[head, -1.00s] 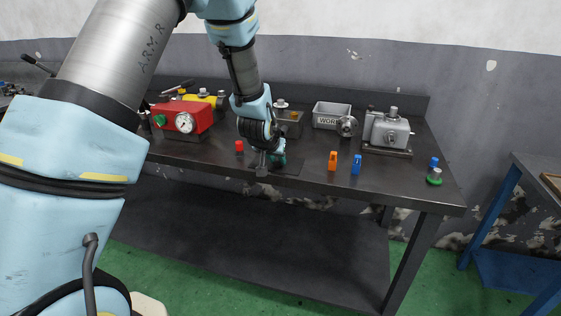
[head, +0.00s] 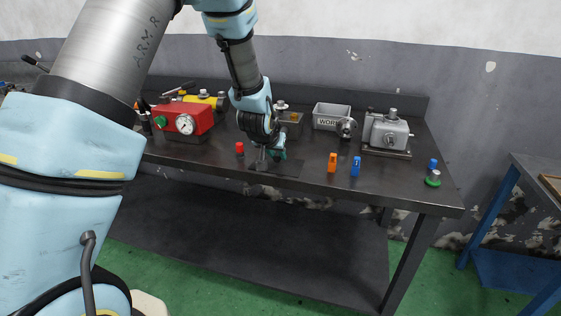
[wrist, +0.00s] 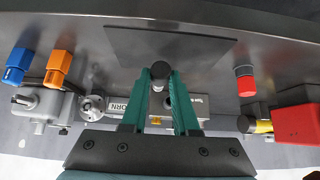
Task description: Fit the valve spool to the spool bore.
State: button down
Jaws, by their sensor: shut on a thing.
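My gripper (head: 272,153) hangs over the front middle of the bench, its green fingers pointing down. In the wrist view its fingers (wrist: 159,88) are closed around a dark, round-ended cylindrical part (wrist: 160,70), apparently the valve spool, with a paler metal section further along. In the head view the held part is small and largely hidden by the gripper. A grey metal housing (head: 390,131) stands at the back right, with a round flanged piece (head: 346,127) at its left. I cannot make out which opening is the spool bore.
A dark flat mat (head: 283,168) lies beneath the gripper. A red cap (head: 240,148) stands left; orange (head: 332,162) and blue (head: 356,166) blocks stand right. Behind are a WORN bin (head: 331,113) and a red gauge unit (head: 182,119).

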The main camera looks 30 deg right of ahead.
jog(key=shift+r+p, duration=0.8)
jog(key=shift+r, duration=0.7)
jog(key=c, duration=1.2)
grip_release()
jog(key=shift+c, duration=0.2)
grip_shut()
jog(key=shift+f, duration=0.1)
